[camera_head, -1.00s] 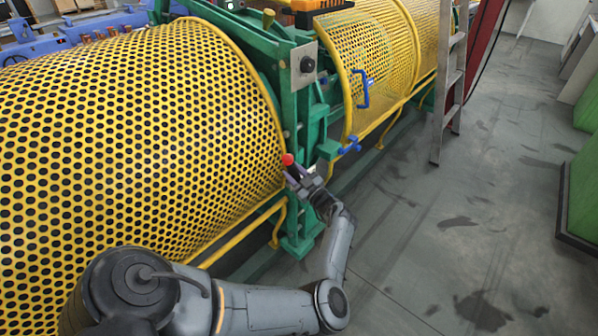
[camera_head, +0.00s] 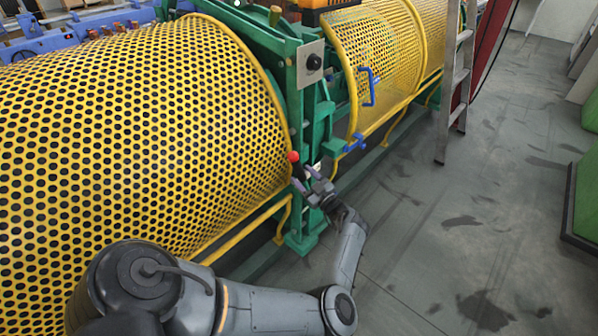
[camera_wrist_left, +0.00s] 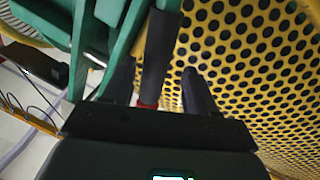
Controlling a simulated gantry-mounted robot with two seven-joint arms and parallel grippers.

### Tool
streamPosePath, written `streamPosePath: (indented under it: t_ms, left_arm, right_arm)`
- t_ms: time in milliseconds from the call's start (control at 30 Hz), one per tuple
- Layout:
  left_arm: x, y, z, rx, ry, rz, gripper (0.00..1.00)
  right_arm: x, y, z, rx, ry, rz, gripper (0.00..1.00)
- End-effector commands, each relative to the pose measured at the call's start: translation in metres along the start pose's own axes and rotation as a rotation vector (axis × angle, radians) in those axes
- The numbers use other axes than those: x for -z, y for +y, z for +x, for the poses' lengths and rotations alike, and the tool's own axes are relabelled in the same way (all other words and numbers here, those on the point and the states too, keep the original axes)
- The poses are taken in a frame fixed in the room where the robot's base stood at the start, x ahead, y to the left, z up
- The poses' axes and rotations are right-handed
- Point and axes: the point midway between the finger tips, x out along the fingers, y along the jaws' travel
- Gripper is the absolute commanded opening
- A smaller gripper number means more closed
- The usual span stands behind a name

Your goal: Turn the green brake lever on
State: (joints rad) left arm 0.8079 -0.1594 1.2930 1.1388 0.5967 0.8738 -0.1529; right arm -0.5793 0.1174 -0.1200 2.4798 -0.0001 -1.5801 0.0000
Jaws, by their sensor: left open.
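The brake lever shows as a red ball knob (camera_head: 293,157) at the side of the green machine frame (camera_head: 293,105) in the head view. Most of its stem is hidden there by my gripper. My left gripper (camera_head: 305,178) is open, with its fingers just below and right of the knob. In the left wrist view, the lever's dark stem (camera_wrist_left: 160,52) runs between the two spread fingers (camera_wrist_left: 160,85). A bit of red (camera_wrist_left: 148,104) shows low between them. I cannot tell whether either finger touches the lever. My right gripper is out of view.
A yellow perforated guard (camera_head: 130,130) fills the left, close to the gripper. Blue handles (camera_head: 369,87) sit on the yellow mesh cover beyond the frame. A ladder (camera_head: 453,90) stands farther back at the right. The grey floor (camera_head: 450,240) at the right is free.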

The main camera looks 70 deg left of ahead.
Motion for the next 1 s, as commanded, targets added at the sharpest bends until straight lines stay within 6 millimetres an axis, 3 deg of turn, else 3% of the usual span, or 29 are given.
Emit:
streamPosePath:
  t_ms: [200, 400, 600, 1000]
  left_arm:
    - [0.001, 0.000, -0.039, 0.000, -0.003, -0.001, 0.57]
    - [0.000, -0.001, -0.063, 0.001, -0.001, 0.000, 0.57]
    - [0.000, -0.001, -0.072, 0.001, -0.001, 0.000, 0.57]
    - [0.000, -0.002, -0.072, 0.001, 0.000, 0.000, 0.57]
  right_arm:
    - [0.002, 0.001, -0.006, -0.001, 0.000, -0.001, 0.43]
    - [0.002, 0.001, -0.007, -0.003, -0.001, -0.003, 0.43]
    - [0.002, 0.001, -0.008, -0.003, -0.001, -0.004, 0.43]
    - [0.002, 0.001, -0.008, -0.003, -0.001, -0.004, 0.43]
